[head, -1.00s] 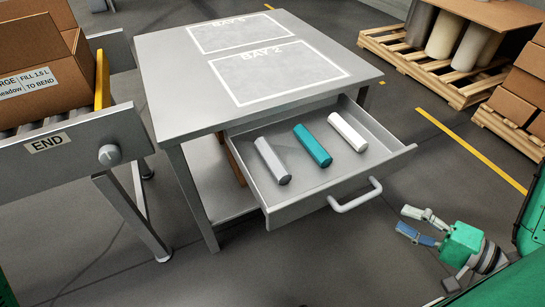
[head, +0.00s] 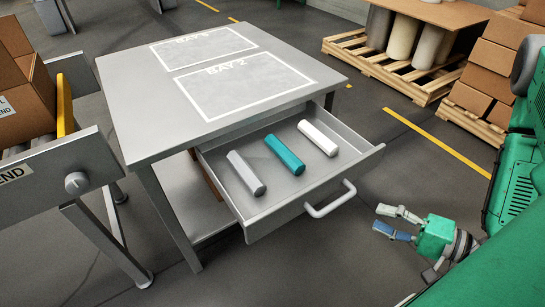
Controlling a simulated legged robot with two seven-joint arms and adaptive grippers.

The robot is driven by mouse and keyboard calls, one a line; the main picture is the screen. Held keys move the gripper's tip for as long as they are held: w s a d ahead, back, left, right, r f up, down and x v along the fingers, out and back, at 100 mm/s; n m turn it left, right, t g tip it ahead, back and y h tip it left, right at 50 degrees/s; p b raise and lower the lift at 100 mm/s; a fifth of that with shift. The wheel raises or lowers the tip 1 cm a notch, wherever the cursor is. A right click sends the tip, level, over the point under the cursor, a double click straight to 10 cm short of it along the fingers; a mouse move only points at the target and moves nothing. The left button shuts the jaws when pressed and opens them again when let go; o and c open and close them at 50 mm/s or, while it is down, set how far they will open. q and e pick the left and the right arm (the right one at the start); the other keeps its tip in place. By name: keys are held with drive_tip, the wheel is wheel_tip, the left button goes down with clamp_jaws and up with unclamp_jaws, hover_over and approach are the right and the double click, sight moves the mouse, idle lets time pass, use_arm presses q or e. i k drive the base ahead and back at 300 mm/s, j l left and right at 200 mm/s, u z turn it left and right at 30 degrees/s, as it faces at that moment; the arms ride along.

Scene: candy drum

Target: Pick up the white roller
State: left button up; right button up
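The white roller (head: 318,138) lies in the open drawer (head: 345,163) of a grey metal table, the rightmost of three rollers. A teal roller (head: 284,155) lies beside it, and a grey roller (head: 246,173) lies at the left. The rollers are apart from one another. My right gripper (head: 385,222) is to the right of and below the drawer handle, clear of the drawer. Its two fingers are spread with nothing between them. My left gripper is out of view.
The drawer handle (head: 332,200) juts out at the front. The table top (head: 130,95) is bare, with marked bays. A conveyor end (head: 75,183) with cartons stands at the left. Pallets (head: 400,72) with drums and boxes stand at the back right. Floor is clear between drawer and pallets.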

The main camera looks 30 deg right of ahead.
sight(325, 143)
drive_tip(key=z, duration=1.25)
